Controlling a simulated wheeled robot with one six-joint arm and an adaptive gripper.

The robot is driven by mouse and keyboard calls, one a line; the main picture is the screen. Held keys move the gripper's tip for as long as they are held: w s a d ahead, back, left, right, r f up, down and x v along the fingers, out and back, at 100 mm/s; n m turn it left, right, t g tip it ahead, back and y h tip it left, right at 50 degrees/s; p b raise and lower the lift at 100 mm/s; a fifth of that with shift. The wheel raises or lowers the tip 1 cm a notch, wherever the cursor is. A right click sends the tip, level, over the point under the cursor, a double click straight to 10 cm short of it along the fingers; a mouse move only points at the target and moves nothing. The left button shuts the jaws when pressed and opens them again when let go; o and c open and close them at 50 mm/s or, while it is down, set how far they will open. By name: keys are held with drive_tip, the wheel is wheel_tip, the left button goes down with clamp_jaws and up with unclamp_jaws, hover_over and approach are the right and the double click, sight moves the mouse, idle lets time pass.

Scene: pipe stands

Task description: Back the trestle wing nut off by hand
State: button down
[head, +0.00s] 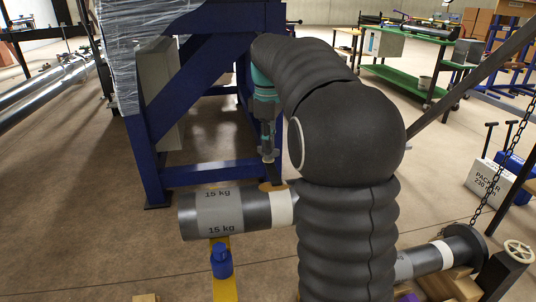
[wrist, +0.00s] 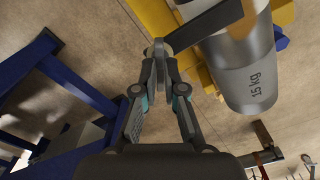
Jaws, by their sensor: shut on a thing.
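My gripper (wrist: 158,52) is shut, its two fingertips pinched together at the near end of a dark flat bar (wrist: 205,27) beside the pipe. The trestle wing nut is mostly hidden between the fingertips, and its shape is hard to make out. The grey pipe (head: 222,214), marked 15 kg, lies across the yellow trestle (head: 224,286); it also shows in the wrist view (wrist: 246,82). The trestle's yellow parts show in the wrist view (wrist: 160,17).
A blue steel frame (head: 148,158) stands close behind and left of my gripper. A blue knob (head: 221,262) is on the trestle's front. A second pipe (head: 425,260), a chain (head: 500,170) and a box marked PACKER (head: 490,180) are at right.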

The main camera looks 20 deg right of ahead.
drive_tip(key=c, duration=1.4)
unclamp_jaws()
drive_tip(key=shift+r, duration=3)
wheel_tip(320, 180, up, 8)
drive_tip(key=shift+f, duration=0.25)
drive_tip(key=s+a+f+m+t, duration=0.2)
drive_tip(key=s+a+f, duration=0.15)
drive_tip(key=s, duration=0.35)
drive_tip(key=s+a+f+m+t, duration=0.1)
drive_tip(key=s+a+f+m, duration=0.1)
drive_tip(key=s+a+m, duration=0.3)
drive_tip(key=s+a+f+m+t, duration=0.2)
drive_tip(key=s+a+f, duration=0.1)
drive_tip(key=s+f, duration=1.2)
drive_tip(key=shift+s+f+t, duration=0.15)
drive_tip(key=shift+f+t, duration=0.15)
drive_tip(key=shift+f, duration=0.1)
